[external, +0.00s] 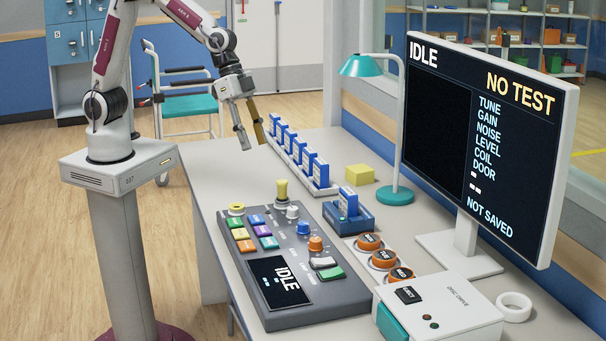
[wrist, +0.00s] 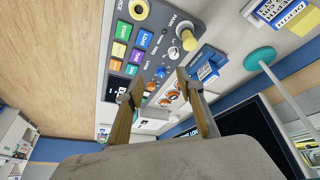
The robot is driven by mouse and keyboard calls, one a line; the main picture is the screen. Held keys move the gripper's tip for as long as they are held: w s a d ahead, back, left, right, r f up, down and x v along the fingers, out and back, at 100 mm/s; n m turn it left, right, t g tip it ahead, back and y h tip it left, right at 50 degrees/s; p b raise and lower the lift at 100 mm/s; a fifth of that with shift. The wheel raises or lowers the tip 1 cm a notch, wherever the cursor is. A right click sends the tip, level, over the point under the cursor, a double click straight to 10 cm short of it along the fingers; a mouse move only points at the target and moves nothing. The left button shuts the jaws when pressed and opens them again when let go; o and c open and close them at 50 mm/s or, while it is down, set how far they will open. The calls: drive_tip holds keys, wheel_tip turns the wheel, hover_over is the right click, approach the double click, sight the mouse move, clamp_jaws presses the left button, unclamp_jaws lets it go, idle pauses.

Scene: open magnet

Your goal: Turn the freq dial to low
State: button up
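The grey control console (external: 345,298) lies on the table with several small knobs on its top. A blue knob (external: 303,229) and an orange knob (external: 315,244) stand right of its middle, with a pale knob (external: 292,212) behind them. The wrist view shows the console (wrist: 184,14) and the blue knob (wrist: 160,73) beyond my fingers. My gripper (external: 252,146) is open and empty, up behind the console and apart from it; its spread fingers (wrist: 157,88) show in the wrist view.
A yellow-topped stick (external: 282,190) rises from the console's back. Several blue blocks stand in a rack (external: 325,188) nearby. A teal lamp (external: 396,194), orange-sided round buttons (external: 369,242) and a monitor (external: 553,180) reading IDLE and NO TEST stand right.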

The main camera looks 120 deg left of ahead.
drive_tip(key=s+d+r, duration=0.1)
drive_tip(key=s+r, duration=0.5)
drive_tip(key=s, duration=0.3)
drive_tip(key=shift+d+r, duration=0.4)
idle(0.5)
drive_tip(key=m+h, duration=0.1)
drive_tip(key=m, duration=0.2)
approach(293, 209)
drive_tip(key=shift+w+f, duration=0.35)
drive_tip(key=shift+f, duration=0.1)
idle(0.4)
drive_tip(key=shift+x, duration=3.8)
drive_tip(key=shift+s, duration=0.15)
